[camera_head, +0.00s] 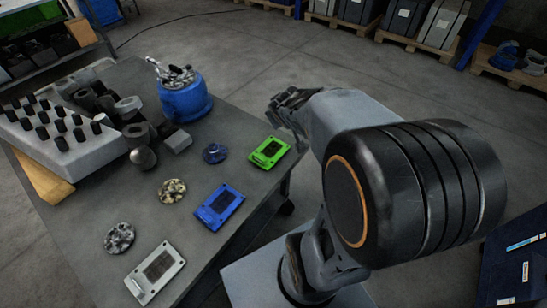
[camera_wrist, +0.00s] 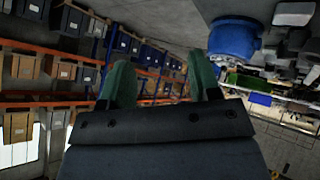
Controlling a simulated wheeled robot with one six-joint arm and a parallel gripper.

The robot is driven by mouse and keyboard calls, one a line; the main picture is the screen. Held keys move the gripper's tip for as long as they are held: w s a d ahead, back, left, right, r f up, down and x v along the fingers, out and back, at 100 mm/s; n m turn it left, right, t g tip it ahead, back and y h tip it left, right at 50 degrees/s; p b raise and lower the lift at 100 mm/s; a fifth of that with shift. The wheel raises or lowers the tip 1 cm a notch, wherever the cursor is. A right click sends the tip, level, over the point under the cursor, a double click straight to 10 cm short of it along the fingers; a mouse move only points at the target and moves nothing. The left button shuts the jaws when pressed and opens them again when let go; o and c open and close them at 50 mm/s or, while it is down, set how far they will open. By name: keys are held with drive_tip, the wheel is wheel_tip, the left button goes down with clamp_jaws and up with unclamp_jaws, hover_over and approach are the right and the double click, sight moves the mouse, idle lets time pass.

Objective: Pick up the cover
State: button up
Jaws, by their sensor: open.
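My gripper (camera_head: 288,104) is up beyond the table's right edge in the head view, partly hidden by my arm. In the wrist view its two green fingers (camera_wrist: 162,82) stand apart with nothing between them. Three flat rectangular plates lie on the table: a green one (camera_head: 269,152), a blue one (camera_head: 220,207) and a white one (camera_head: 155,272). Three round discs lie left of them: a blue one (camera_head: 215,153), a yellowish one (camera_head: 172,191) and a grey speckled one (camera_head: 119,238). I cannot tell which of these is the cover. My gripper touches none of them.
The grey table (camera_head: 85,205) also carries a blue pot (camera_head: 187,98) of metal parts, a pale block (camera_head: 62,148) with several black pegs, and dark cylinders (camera_head: 128,110). The pot also shows in the wrist view (camera_wrist: 234,40). Pallets of boxes (camera_head: 420,25) stand at the back.

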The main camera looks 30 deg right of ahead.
drive_tip(key=w+d+f+n+t+b, duration=0.1)
drive_tip(key=w+d+f, duration=0.25)
drive_tip(key=f, duration=0.25)
drive_tip(key=n+t+y+b, duration=0.2)
drive_tip(key=n+y+b, duration=0.3)
drive_tip(key=y, duration=0.6)
approach(264, 159)
drive_tip(key=shift+g+y, duration=0.3)
drive_tip(key=b+x, duration=0.1)
drive_tip(key=x, duration=0.3)
drive_tip(key=shift+d, duration=0.15)
drive_tip(key=shift+x, duration=3.2)
drive_tip(key=shift+d, duration=0.15)
drive_tip(key=shift+c, duration=0.5)
drive_tip(key=shift+r, duration=0.1)
clamp_jaws()
drive_tip(key=shift+w, duration=0.1)
